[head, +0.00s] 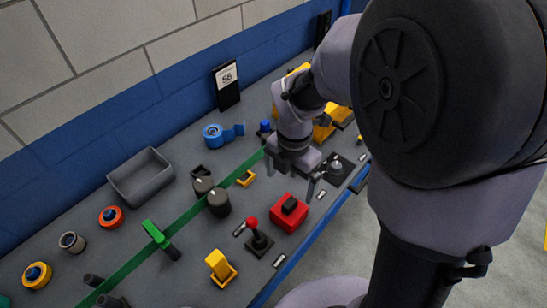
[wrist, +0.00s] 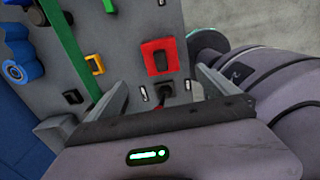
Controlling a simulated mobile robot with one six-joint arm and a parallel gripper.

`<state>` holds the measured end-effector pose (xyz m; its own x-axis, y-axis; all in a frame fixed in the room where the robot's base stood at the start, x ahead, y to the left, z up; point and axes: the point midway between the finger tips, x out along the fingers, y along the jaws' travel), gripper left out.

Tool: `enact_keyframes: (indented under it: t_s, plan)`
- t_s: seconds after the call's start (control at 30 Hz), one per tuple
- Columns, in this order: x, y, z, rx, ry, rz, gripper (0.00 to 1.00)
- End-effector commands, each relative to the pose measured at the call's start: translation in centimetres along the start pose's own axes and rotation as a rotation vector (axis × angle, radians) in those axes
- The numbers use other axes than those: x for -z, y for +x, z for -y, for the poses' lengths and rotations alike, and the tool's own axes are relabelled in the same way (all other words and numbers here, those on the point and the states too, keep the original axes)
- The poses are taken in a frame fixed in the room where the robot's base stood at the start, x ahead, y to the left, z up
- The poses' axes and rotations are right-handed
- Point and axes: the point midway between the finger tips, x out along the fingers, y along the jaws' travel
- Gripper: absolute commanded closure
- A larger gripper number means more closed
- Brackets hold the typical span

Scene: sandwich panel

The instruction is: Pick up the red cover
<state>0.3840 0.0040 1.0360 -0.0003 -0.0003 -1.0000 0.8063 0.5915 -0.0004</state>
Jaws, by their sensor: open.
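The red cover (head: 289,213) is a squat red block with a black handle on top. It stands on the grey panel near the blue front edge, and it also shows ahead of my gripper in the wrist view (wrist: 151,67). My gripper (head: 291,176) is open and empty, above the panel and beyond the cover in the head view. In the wrist view its two fingers (wrist: 160,95) are spread wide, with the cover apart from them. Nothing hides the cover in the head view.
A black joystick with a red knob (head: 252,222) stands close to the cover's left. A yellow switch (head: 220,267), dark knobs (head: 218,203), a green lever (head: 155,233) and a grey bin (head: 142,178) are further left. A black plate with a silver part (head: 336,166) lies to the right.

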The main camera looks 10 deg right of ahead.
Motion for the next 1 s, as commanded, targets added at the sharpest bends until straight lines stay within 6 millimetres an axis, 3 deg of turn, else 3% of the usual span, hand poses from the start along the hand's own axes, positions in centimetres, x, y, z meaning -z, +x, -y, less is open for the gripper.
enact_keyframes:
  t_s: [0.03, 0.2, 0.47, 0.67, 0.9, 1.0]
  plan:
    - [0.1, 2.5, 0.1, 0.004, 0.001, -0.003, 0.02]
    - [0.0, 7.2, 0.1, 0.002, 0.002, -0.002, 0.02]
    - [-0.1, 9.9, 0.1, 0.000, 0.004, 0.000, 0.02]
    - [-0.3, 14.0, 0.2, 0.001, 0.005, -0.001, 0.02]
    - [-0.3, 14.1, 0.2, -0.001, 0.005, 0.000, 0.02]
    - [-0.3, 14.1, 0.2, -0.001, 0.005, 0.000, 0.21]
